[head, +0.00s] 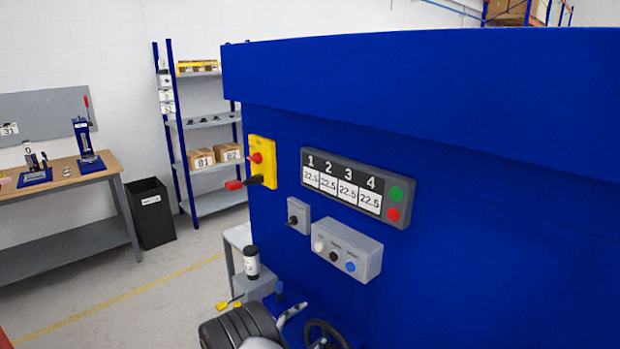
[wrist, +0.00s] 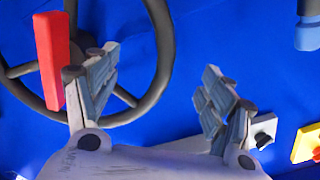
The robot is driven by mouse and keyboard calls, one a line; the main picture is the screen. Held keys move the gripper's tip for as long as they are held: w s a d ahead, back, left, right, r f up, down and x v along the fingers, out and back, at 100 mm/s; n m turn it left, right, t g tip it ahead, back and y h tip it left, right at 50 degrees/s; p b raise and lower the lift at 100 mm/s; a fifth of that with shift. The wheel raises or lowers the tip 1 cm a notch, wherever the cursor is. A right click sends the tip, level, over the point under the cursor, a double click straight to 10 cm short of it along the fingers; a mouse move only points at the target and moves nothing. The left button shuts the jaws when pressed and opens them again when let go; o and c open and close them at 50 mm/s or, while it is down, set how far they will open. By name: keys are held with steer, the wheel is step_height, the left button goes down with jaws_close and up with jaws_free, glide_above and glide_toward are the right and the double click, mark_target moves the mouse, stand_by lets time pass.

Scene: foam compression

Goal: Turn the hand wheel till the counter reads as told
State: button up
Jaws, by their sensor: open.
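The black hand wheel (wrist: 166,50) fills the upper left of the wrist view, against a blue surface. A red grip (wrist: 52,60) stands out at its left. In the head view, part of the wheel (head: 312,324) shows at the bottom edge. My gripper (wrist: 160,78) is open, with nothing held. Its left finger overlaps the wheel's lower rim in the picture; I cannot tell whether they touch. A dark display panel (head: 337,160) on the blue machine has columns 1 to 4, each apparently reading 22.5. I cannot make out a separate counter at the wheel.
The blue machine (head: 490,240) fills the right. It carries a grey button box (head: 346,250), a grey knob box (head: 298,215) and a yellow switch plate (head: 262,150). A workbench (head: 70,178), black bin (head: 151,213) and shelf (head: 205,122) stand behind left, with open floor before them.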

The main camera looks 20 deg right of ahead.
steer(key=shift+a, duration=0.1)
steer(key=shift+v, duration=2.95)
steer(key=shift+s, duration=0.1)
